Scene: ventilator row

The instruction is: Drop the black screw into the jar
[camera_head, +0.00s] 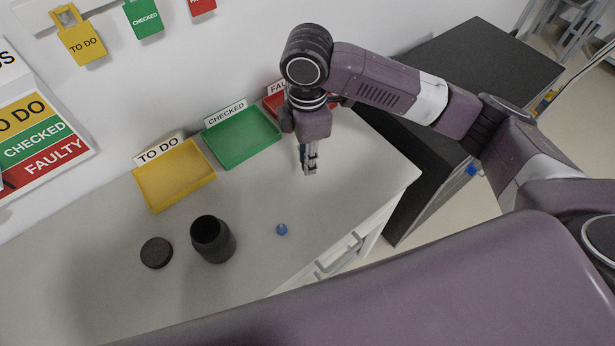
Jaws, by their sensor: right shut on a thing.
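The dark jar (218,251) stands upright and open on the grey worktop, left of the picture's middle. Its round dark lid (156,253) lies flat on the worktop just left of it. My right gripper (311,170) points down above the worktop, behind and to the right of the jar and well apart from it. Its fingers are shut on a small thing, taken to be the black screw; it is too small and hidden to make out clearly. No loose black screw shows on the worktop. My left gripper is not in view.
A small blue object (282,229) lies on the worktop (240,300) right of the jar. Yellow (178,198), green (243,154) and red (272,103) trays line the wall. A dark cabinet (440,160) stands to the right. The worktop between gripper and jar is mostly clear.

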